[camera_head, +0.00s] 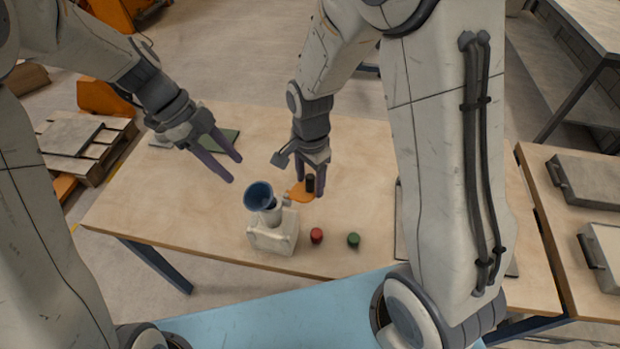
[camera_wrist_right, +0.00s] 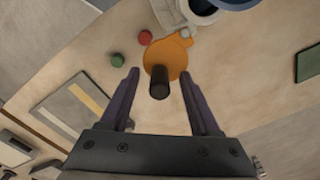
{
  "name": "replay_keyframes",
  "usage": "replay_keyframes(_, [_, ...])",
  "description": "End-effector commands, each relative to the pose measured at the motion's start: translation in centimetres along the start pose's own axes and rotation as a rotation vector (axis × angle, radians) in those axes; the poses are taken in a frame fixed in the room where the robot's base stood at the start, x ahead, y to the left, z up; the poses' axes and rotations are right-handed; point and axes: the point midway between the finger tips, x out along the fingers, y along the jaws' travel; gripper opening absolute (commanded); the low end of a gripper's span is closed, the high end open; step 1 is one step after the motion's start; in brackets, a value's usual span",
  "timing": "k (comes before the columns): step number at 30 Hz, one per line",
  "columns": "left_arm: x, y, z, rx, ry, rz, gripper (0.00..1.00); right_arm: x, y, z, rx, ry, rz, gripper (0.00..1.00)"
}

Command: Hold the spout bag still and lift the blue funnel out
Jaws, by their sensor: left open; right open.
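In the right wrist view, part of the funnel (camera_wrist_right: 232,3) and part of the bag (camera_wrist_right: 170,14) show at the top edge. My left gripper (camera_head: 236,169) is open and empty, above the table to the upper left of the funnel. My right gripper (camera_head: 308,194) is open behind and to the right of the bag. Its fingers (camera_wrist_right: 163,98) are either side of a black upright handle (camera_wrist_right: 160,84); I cannot tell whether they touch it.
The black handle stands on an orange disc (camera_head: 297,193). A red cap (camera_head: 316,236) and a green cap (camera_head: 353,240) lie right of the bag. A dark green pad (camera_head: 228,138) lies at the back left. The table's left part (camera_head: 150,205) is clear.

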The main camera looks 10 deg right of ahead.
Motion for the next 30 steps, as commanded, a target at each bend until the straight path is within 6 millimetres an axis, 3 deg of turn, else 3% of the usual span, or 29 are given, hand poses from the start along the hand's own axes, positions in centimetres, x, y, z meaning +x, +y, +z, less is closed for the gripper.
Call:
replay_keyframes(2, [0.00, 0.00, 0.00, 0.000, 0.000, 0.000, 0.50, -0.02, 0.00, 0.00, 0.000, 0.000, 0.000, 0.59])
replay_keyframes(6, [0.00, 0.00, 0.00, 0.000, 0.000, 0.000, 0.50, -0.03, 0.00, 0.00, 0.000, 0.000, 0.000, 0.06])
replay_keyframes(7, [0.00, 0.00, 0.00, 0.000, 0.000, 0.000, 0.50, -0.04, 0.00, 0.00, 0.000, 0.000, 0.000, 0.00])
replay_keyframes(30, [-0.01, 0.00, -0.01, 0.000, 0.000, 0.000, 0.50, -0.09, -0.02, 0.00, 0.000, 0.000, -0.001, 0.00])
